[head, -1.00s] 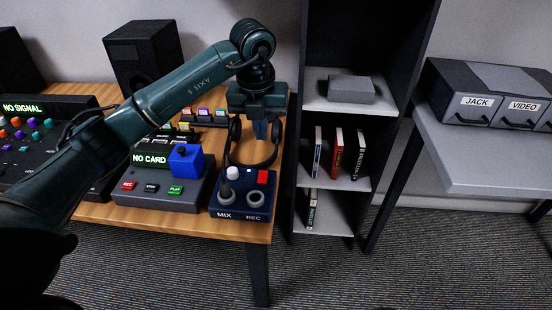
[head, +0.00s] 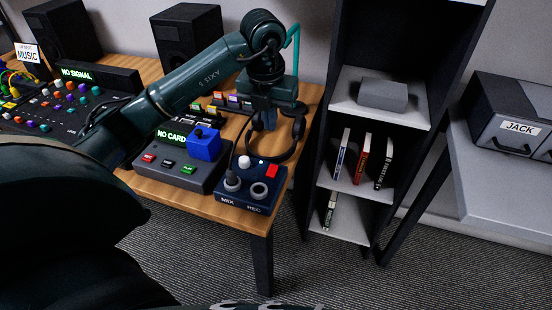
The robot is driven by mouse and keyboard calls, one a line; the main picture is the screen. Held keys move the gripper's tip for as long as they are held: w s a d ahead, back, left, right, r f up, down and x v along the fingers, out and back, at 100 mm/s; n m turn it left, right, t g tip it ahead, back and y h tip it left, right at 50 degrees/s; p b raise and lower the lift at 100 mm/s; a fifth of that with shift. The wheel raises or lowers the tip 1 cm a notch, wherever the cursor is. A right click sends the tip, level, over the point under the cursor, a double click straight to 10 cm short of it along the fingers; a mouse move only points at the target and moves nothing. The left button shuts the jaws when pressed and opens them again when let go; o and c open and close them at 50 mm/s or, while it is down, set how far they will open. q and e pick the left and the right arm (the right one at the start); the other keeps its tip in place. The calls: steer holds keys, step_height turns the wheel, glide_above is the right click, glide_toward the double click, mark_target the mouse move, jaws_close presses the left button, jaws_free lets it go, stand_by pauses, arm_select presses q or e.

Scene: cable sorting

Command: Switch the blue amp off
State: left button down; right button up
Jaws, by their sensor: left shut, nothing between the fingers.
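The blue amp (head: 251,184) is a small dark blue box at the table's front right corner, marked MIX and REC. Its top carries a white knob (head: 244,162), a red switch (head: 271,171), a small pale light (head: 261,161) and two round sockets, the left one with a dark plug-like piece standing in it. My left gripper (head: 270,126) points down, shut and empty, above and behind the amp, apart from it. It overlaps the black headphones (head: 293,150) in the picture. Which way the red switch is tipped is too small to tell.
A recorder (head: 180,176) reading NO CARD, with a bright blue block (head: 204,143) on it, stands left of the amp. A mixer (head: 62,108) and speakers (head: 187,45) are farther left and back. A dark shelf (head: 352,190) stands close on the right.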

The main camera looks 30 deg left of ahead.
mark_target(273, 168)
arm_select(q)
steer(key=f, duration=0.4)
steer(key=w+f, duration=0.1)
steer(key=f, duration=0.9)
steer(key=shift+w+a, duration=0.15)
steer(key=shift+w, duration=0.2)
steer(key=shift+f+b, duration=0.25)
steer(key=shift+b, duration=0.1)
steer(key=shift+s, duration=0.1)
